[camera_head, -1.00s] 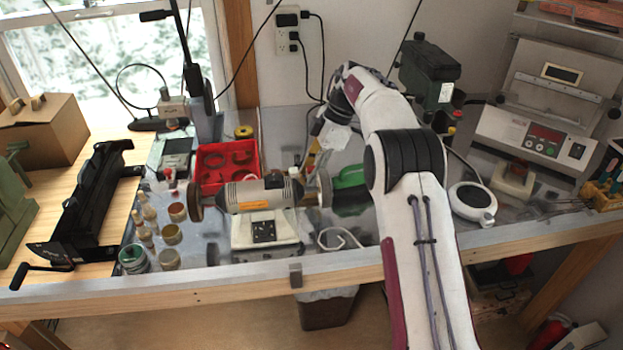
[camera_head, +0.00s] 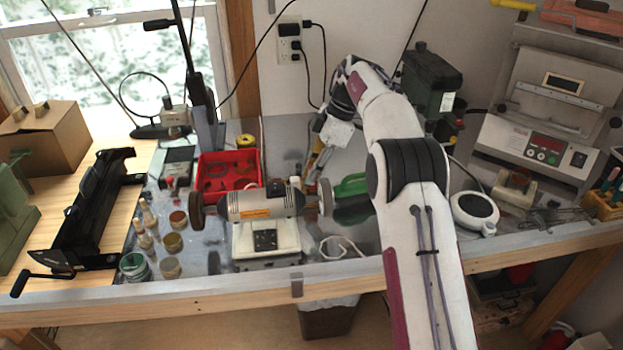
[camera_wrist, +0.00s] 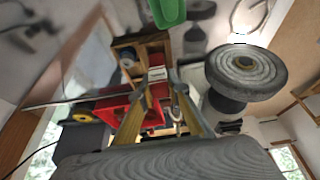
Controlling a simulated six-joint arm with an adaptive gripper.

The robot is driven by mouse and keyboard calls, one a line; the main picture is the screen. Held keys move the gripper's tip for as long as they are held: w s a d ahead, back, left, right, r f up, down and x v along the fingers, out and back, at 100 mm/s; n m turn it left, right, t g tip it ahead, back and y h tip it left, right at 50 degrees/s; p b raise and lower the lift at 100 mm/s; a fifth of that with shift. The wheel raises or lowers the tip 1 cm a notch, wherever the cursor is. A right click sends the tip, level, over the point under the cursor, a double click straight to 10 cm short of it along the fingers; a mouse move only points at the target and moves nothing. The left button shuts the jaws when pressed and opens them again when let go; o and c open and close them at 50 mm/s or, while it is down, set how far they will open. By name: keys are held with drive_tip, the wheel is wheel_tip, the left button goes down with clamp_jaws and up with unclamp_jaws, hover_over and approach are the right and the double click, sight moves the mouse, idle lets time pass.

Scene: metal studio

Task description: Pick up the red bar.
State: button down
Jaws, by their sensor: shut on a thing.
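The red bar (camera_wrist: 158,89) shows in the wrist view as a small red block with a pale band, between the tips of my two yellowish fingers. My gripper (camera_wrist: 161,84) is shut on it. In the head view my gripper (camera_head: 316,160) is above the bench, behind the grinder and left of my forearm. The bar cannot be made out there. I cannot tell from these views how far the bar is above the bench.
A bench grinder (camera_head: 262,205) stands in front of my gripper, its wheel (camera_wrist: 245,72) close by in the wrist view. A red tray (camera_head: 228,158) is at left. A green object (camera_head: 350,185) lies right of the grinder. Several jars (camera_head: 172,243) stand farther left.

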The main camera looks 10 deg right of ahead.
drive_tip(key=shift+r, duration=3.2)
